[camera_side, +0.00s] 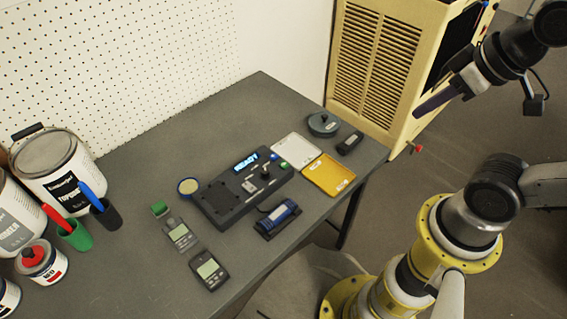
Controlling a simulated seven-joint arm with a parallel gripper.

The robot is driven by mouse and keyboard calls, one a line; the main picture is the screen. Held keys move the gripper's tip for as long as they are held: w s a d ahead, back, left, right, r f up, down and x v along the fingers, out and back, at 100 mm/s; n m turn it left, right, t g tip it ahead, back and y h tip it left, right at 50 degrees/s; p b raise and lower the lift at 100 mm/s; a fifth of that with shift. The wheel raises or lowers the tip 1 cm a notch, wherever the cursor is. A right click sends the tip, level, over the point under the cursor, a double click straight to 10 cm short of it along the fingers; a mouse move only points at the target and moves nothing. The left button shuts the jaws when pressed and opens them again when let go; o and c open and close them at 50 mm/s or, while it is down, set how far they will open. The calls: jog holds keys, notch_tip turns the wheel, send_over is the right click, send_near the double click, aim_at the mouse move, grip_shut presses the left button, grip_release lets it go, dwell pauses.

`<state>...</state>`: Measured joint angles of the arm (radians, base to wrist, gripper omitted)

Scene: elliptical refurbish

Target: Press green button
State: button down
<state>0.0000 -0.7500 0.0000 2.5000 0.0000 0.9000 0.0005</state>
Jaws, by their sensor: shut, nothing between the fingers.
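A dark control box (222,203) with a lit blue display reading READY (246,161) lies on the grey table. A small green spot that looks like the green button (285,166) is at its right end, close to a small blue one (275,156). My gripper (418,114) is shut and empty at the upper right. It is raised well to the right of the box, in front of the wooden cabinet in the picture, and touches nothing.
A yellow tray (328,186) and a white panel (294,149) lie right of the box. A blue cylindrical device (278,215), handheld meters (208,271) and a green block (159,208) lie around it. Paint cans (67,180) stand left. A slatted cabinet (378,50) stands behind the table's right end.

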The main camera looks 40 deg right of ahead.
jog(key=w+r+m+t, duration=0.2)
jog(key=w+r+t, duration=0.15)
jog(key=w, duration=0.25)
jog(key=m, duration=0.6)
send_over(284, 165)
notch_tip(284, 165, down, 22)
jog(key=shift+s+f+y, duration=0.25)
jog(key=shift+s+y, duration=0.25)
jog(key=shift+f, duration=4.35)
jog(key=shift+f, duration=0.1)
